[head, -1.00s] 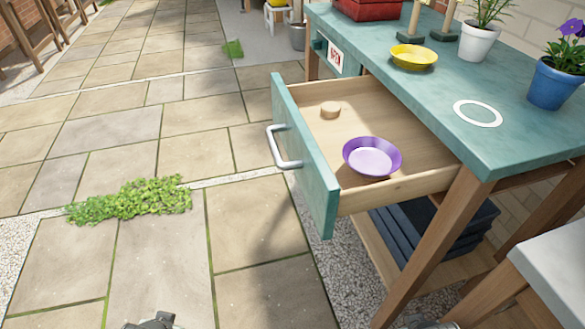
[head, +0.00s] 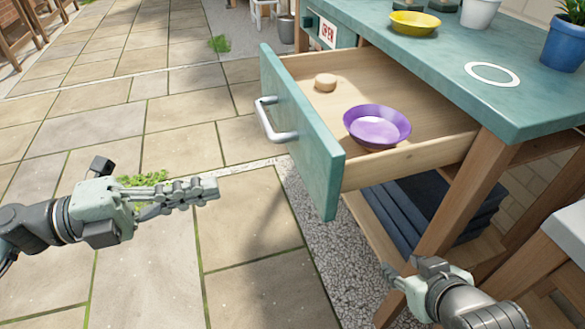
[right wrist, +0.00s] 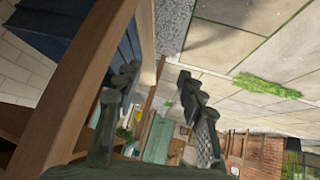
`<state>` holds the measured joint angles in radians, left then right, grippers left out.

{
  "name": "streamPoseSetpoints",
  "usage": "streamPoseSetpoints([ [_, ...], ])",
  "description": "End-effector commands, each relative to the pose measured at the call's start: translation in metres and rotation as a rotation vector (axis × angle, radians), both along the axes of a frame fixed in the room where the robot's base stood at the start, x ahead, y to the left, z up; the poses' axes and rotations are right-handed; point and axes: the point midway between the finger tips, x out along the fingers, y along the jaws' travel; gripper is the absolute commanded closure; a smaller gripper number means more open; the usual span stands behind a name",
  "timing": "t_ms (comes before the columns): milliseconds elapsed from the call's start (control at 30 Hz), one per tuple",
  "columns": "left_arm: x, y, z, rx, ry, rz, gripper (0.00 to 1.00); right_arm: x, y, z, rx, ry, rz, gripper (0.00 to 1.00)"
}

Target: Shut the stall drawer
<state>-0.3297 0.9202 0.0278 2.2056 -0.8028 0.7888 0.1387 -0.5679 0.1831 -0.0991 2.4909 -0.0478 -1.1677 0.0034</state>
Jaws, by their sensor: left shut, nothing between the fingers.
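The stall drawer stands pulled out from the teal-topped stall table; its teal front (head: 303,140) has a silver bar handle (head: 272,122). Inside the drawer are a purple bowl (head: 377,125) and a small round wooden piece (head: 325,82). My left gripper (head: 214,188) is shut and empty, left of and apart from the drawer front, over the paving. My right gripper (head: 392,274) is low at the right, near the table's front leg and below the drawer. In the right wrist view its two fingers (right wrist: 157,88) are apart with nothing between them.
On the tabletop (head: 450,65) stand a yellow bowl (head: 414,23), a white pot (head: 480,12) and a blue pot (head: 563,40). Dark stacked items (head: 430,210) lie on the shelf below. A pale surface (head: 570,232) juts in at the right. Paving left of the drawer is clear.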

Motion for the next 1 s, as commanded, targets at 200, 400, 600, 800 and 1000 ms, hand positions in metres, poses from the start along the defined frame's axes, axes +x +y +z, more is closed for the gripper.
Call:
streamPoseSetpoints([
  [200,0.013,-0.036,0.005,-0.007,-0.005,0.001,1.00,-0.013,-0.013,-0.007,-0.026,0.076,-0.025,0.60],
  [400,0.026,-0.076,0.005,-0.008,-0.004,0.003,1.00,-0.044,-0.038,-0.020,-0.076,0.231,-0.079,0.60],
  [600,0.035,-0.105,0.003,-0.007,-0.002,0.004,1.00,-0.074,-0.059,-0.028,-0.115,0.366,-0.129,0.60],
  [800,0.041,-0.123,0.002,-0.007,0.000,0.005,1.00,-0.082,-0.065,-0.034,-0.126,0.415,-0.145,0.60],
  [1000,0.042,-0.127,0.001,-0.005,0.000,0.005,1.00,-0.084,-0.066,-0.037,-0.127,0.424,-0.148,0.60],
])
